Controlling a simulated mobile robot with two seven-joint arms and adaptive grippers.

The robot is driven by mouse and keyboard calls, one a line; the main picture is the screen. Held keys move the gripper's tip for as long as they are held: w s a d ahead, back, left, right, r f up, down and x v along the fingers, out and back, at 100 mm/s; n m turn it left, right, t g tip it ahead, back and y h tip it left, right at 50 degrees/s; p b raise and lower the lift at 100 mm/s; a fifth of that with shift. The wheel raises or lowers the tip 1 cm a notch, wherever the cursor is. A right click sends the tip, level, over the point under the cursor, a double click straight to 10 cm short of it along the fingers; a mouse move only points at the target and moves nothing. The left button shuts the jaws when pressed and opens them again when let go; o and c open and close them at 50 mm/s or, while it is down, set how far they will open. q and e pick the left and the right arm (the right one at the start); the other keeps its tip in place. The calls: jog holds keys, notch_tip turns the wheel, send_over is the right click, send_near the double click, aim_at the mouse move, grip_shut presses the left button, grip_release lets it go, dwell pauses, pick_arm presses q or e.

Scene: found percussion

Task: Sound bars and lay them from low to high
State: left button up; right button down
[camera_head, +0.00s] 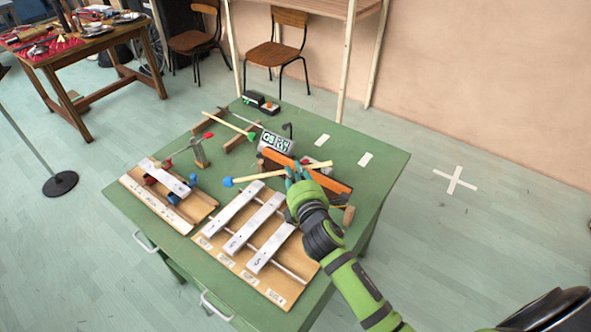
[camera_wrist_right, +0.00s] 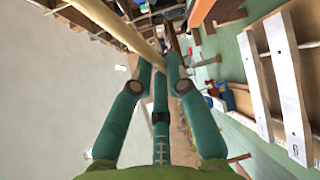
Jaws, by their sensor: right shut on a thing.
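My right gripper (camera_head: 296,176) is shut on the pale wooden handle of a blue-headed mallet (camera_head: 248,178), above the green table. The mallet's handle also crosses between the fingers in the right wrist view (camera_wrist_right: 128,30). Three silver bars lie side by side on the front wooden rack: the left bar (camera_head: 231,207), the middle bar (camera_head: 255,222) and the right bar (camera_head: 271,249). Another silver bar (camera_head: 165,177) lies on the left wooden stand (camera_head: 145,194), which has blue and red supports. My left gripper is not in view.
A small display (camera_head: 277,142) stands behind the mallet, near an orange-brown wooden piece (camera_head: 335,185). A green-headed mallet (camera_head: 228,123) rests on wooden supports at the back left. The green table's (camera_head: 375,151) right back corner has free room.

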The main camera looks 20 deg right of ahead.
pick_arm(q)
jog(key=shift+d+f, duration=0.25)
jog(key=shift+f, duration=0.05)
pick_arm(e)
jog(key=shift+f, duration=0.3)
notch_tip(320, 180, down, 5)
jog(key=w+a+n+b, duration=0.1)
jog(key=a+n, duration=0.1)
pick_arm(q)
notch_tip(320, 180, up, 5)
jog(key=p, duration=0.6)
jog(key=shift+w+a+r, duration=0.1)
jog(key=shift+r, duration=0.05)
pick_arm(e)
notch_tip(320, 180, up, 6)
jog(key=shift+d+g, duration=0.25)
jog(key=shift+g, duration=0.15)
